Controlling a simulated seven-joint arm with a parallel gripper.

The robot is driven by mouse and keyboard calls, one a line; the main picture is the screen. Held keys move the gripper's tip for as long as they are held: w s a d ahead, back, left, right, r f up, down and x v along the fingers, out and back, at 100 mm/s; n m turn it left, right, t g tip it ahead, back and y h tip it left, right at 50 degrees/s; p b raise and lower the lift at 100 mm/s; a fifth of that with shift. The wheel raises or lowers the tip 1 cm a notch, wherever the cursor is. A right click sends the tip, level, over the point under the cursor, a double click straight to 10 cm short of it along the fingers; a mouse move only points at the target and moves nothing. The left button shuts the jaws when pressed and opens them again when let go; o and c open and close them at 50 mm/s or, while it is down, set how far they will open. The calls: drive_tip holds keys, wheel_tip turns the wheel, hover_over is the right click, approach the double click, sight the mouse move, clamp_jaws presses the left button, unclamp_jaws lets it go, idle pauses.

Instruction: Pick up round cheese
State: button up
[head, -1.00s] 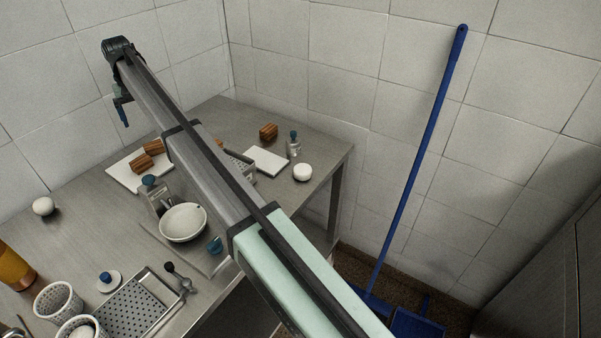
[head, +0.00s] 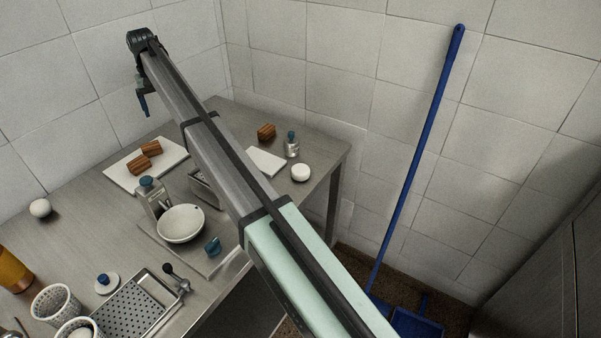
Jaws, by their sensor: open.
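A white, flat round piece (head: 301,172), which looks like a round cheese, sits on the steel table near its right corner. A white ball-shaped piece (head: 40,208) lies at the table's left edge, and another white round piece (head: 82,333) shows inside a perforated basket. I cannot tell for certain which one is the round cheese.
A white board (head: 118,172) with brown blocks lies under the gripper's side. A scale with a white bowl (head: 181,224) stands mid-table. Perforated baskets (head: 55,304), a perforated tray (head: 130,308) and an orange bottle (head: 14,270) fill the front left. A small bottle (head: 292,146) stands near the flat round piece.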

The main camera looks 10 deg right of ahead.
drive_tip(key=w+d+r+m, duration=0.1)
drive_tip(key=w+d+r, duration=0.1)
drive_tip(key=d, duration=0.9)
drive_tip(key=s+d+r+m, duration=0.1)
drive_tip(key=s+d, duration=0.1)
drive_tip(key=d, duration=0.6)
drive_tip(key=s+d+m, duration=0.1)
drive_tip(key=s+d, duration=0.2)
drive_tip(key=d, duration=0.5)
drive_tip(key=m+t, duration=0.1)
drive_tip(key=m, duration=0.4)
hover_over(300, 169)
drive_tip(key=shift+h, duration=0.3)
wheel_tip(300, 169, down, 12)
drive_tip(key=shift+w+d+r, duration=0.1)
drive_tip(key=shift+f, duration=2.6)
